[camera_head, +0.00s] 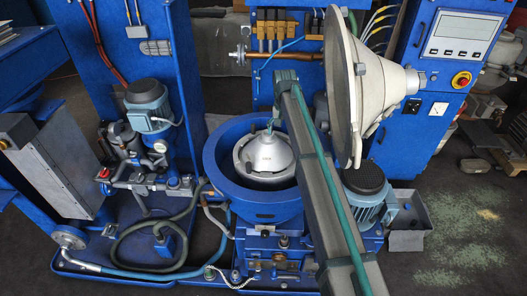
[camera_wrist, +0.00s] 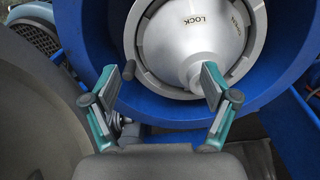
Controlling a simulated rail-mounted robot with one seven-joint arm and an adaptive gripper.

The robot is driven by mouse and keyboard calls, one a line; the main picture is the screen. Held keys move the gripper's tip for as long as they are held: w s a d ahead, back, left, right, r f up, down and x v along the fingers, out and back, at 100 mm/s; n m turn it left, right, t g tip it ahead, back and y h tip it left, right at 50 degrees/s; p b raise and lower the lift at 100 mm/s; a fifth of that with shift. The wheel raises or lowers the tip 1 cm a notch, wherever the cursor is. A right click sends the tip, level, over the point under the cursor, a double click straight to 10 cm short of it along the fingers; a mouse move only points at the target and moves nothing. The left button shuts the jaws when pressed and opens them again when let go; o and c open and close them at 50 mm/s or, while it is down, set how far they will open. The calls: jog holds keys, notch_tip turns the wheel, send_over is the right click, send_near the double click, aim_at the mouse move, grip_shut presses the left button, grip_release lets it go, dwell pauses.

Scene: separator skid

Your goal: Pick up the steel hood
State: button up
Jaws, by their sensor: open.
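The steel hood (camera_head: 265,153) is a bright silver cone with a narrow neck on top, seated inside the round blue housing (camera_head: 222,178). In the wrist view the hood (camera_wrist: 185,48) shows dark lettering, "LOCK" among it, and a grey ring (camera_wrist: 143,45) surrounds it. The right finger overlaps the hood's lower edge in that view. I cannot tell whether either finger touches the hood.
A large cream conical cover (camera_head: 380,88) stands tipped up to the right of the housing, close to my arm. A blue motor (camera_head: 148,103) and pipes stand to the left. A control cabinet (camera_head: 455,50) is at the back right.

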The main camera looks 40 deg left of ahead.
notch_tip(320, 180, up, 3)
jog(key=n, duration=0.2)
send_over(268, 144)
jog(key=w+a, duration=0.2)
jog(key=w, duration=0.1)
jog(key=f+p, duration=0.1)
jog(key=f, duration=0.2)
jog(key=f+p, duration=0.1)
jog(key=f, duration=0.3)
jog(key=f+p, duration=0.1)
jog(key=f, duration=0.2)
jog(key=shift+s+a+f, duration=0.15)
jog(key=shift+a+f, duration=0.05)
jog(key=shift+a, duration=0.05)
jog(key=shift+r, duration=0.1)
grip_shut()
